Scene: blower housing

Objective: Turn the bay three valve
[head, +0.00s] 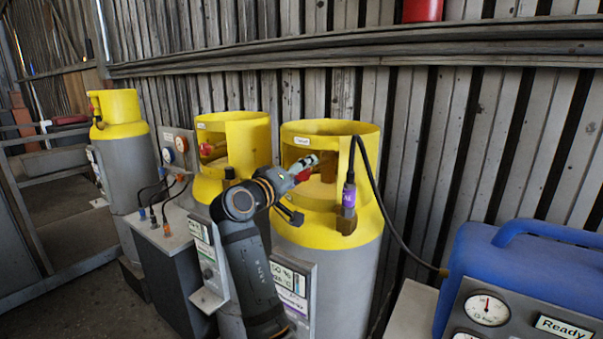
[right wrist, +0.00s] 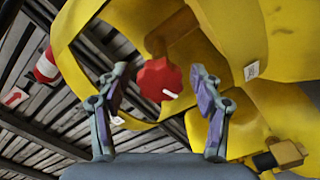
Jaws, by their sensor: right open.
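The red valve knob (head: 303,175) is on the nearest grey cylinder (head: 335,265), inside its open yellow collar (head: 345,135). I cannot read a bay number. My right gripper (head: 308,162) is at the collar's opening, close to the knob. In the right wrist view the red knob (right wrist: 158,78), with a white mark on its face, shows between and beyond the fingertips of my open right gripper (right wrist: 160,88). I see no contact with the knob. The valve body behind it is mostly hidden. My left gripper is not in view.
A middle cylinder (head: 234,140) with a red knob and a far-left cylinder (head: 120,130) stand along the plank wall. A black hose with a purple fitting (head: 348,198) runs from the nearest cylinder towards a blue machine (head: 530,265). A gauge panel (head: 178,150) stands between the left cylinders.

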